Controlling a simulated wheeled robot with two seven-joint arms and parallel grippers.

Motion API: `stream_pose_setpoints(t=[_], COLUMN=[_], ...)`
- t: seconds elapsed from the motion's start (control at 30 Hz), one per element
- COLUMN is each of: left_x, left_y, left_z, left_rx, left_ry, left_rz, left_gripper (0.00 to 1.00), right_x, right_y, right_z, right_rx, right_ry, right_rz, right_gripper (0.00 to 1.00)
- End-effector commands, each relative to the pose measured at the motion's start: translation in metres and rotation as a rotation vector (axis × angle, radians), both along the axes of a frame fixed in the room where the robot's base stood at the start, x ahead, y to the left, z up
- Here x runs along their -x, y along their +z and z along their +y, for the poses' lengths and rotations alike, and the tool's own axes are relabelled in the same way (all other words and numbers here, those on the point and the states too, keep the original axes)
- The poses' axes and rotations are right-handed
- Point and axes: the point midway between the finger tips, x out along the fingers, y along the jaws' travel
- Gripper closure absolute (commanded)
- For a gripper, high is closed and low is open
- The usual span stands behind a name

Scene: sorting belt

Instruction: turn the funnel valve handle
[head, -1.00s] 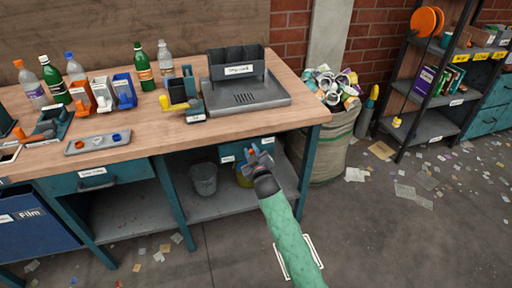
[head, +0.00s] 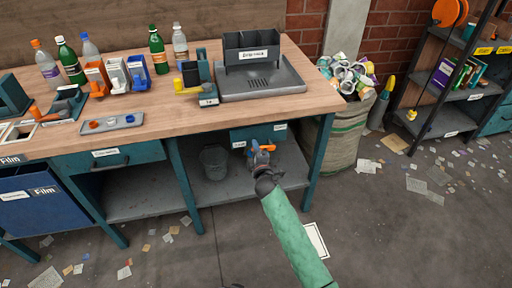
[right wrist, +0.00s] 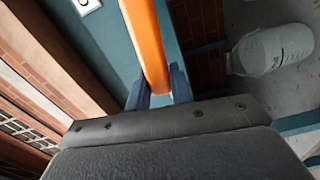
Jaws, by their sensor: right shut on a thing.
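The valve handle is an orange bar (head: 252,148) on the front of a teal panel (head: 243,134) with small white labels, under the workbench top. My right gripper (head: 262,154) is at this handle, its arm coming up from below. In the right wrist view the orange bar (right wrist: 147,45) runs down between the two blue-grey fingers (right wrist: 158,90), and the gripper is shut on it. The gripper partly hides the handle in the head view. My left gripper is not in view.
A teal bench leg (head: 318,160) and a full sack (head: 345,135) stand to the right. Bottles, small bins and a tray (head: 112,123) are on the bench top (head: 160,107). The floor in front is open.

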Motion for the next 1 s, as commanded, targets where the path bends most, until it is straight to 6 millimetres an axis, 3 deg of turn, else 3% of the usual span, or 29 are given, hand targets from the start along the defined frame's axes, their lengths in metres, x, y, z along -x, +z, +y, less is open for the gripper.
stream_pose_setpoints(t=[0.23, 0.87, 0.9, 1.0], left_x=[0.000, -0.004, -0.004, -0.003], left_y=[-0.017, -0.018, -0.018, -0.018], left_z=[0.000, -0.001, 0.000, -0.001], left_rx=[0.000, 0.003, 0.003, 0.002], left_ry=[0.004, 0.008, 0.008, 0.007], left_rz=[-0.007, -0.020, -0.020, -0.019], left_gripper=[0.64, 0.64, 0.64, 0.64], right_x=[0.000, 0.001, 0.001, 0.001], right_y=[-0.009, -0.012, -0.013, -0.012], right_z=[0.001, 0.001, 0.001, 0.001], right_rx=[0.102, 0.145, 0.145, 0.144], right_ry=[0.000, 0.000, 0.000, 0.000], right_rz=[-0.032, -0.045, -0.045, -0.045], right_gripper=[1.00, 1.00, 0.72, 0.56])
